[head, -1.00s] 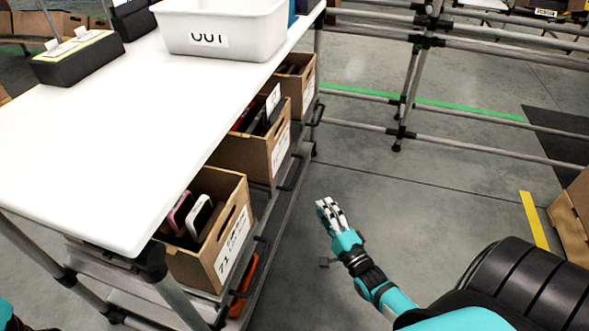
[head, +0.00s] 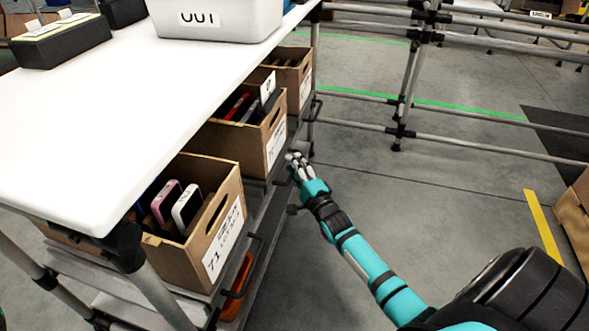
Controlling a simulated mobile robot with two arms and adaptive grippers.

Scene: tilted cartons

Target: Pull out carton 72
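Three open brown cartons sit tilted in a row on a rack under the white tabletop. The nearest carton (head: 225,215) has a label reading 71 and holds a pink and a white device. The middle carton (head: 238,143), probably carton 72, has a white label too small to read surely, and red and dark items inside. The far carton (head: 303,70) is behind it. My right gripper (head: 293,162) is close to the lower front of the middle carton, by the rack handle; I cannot tell whether it touches or whether its fingers are closed. My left gripper is not in view.
A white bin (head: 222,22) and a dark block (head: 62,38) stand on the white tabletop (head: 110,120). An orange item (head: 236,288) lies low under the rack. Pipe railing (head: 400,130) stands behind.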

